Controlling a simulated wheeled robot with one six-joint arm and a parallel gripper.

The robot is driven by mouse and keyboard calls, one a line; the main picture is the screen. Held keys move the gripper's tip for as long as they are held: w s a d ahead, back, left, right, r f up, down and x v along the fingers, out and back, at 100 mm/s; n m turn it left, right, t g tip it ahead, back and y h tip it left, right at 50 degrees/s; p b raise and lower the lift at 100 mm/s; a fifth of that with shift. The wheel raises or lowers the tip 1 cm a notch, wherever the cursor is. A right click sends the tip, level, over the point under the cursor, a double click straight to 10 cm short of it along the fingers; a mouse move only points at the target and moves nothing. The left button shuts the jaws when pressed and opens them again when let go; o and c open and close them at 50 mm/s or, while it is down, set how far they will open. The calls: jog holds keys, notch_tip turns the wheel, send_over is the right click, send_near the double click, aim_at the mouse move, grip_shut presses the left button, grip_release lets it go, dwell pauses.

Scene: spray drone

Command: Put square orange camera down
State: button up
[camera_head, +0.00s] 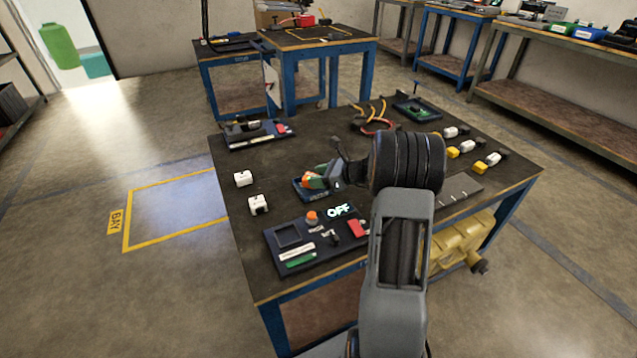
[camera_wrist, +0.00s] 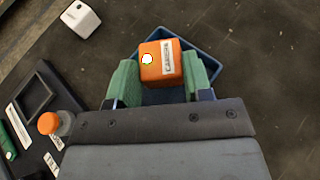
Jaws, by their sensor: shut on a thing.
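The square orange camera (camera_wrist: 160,66) is a small orange block with a white label and a pale round spot. In the wrist view my gripper (camera_wrist: 160,82) is shut on it, with a green finger pad on each side. Behind the camera in that view is a blue tray (camera_wrist: 205,60); I cannot tell whether the camera touches it. In the head view my gripper (camera_head: 318,179) is low at the blue tray (camera_head: 303,194) on the dark workbench (camera_head: 330,145). The camera is mostly hidden there by the gripper.
A dark panel (camera_head: 268,236) with an orange knob (camera_head: 312,217) and an "OFF" sign lies at the bench's front. Two white blocks (camera_head: 243,178) (camera_head: 258,204) stand left of the tray. White and yellow pieces (camera_head: 453,152) line the right. Bare bench lies between.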

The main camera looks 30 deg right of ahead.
jog(key=shift+f, duration=0.65)
jog(key=shift+f, duration=0.1)
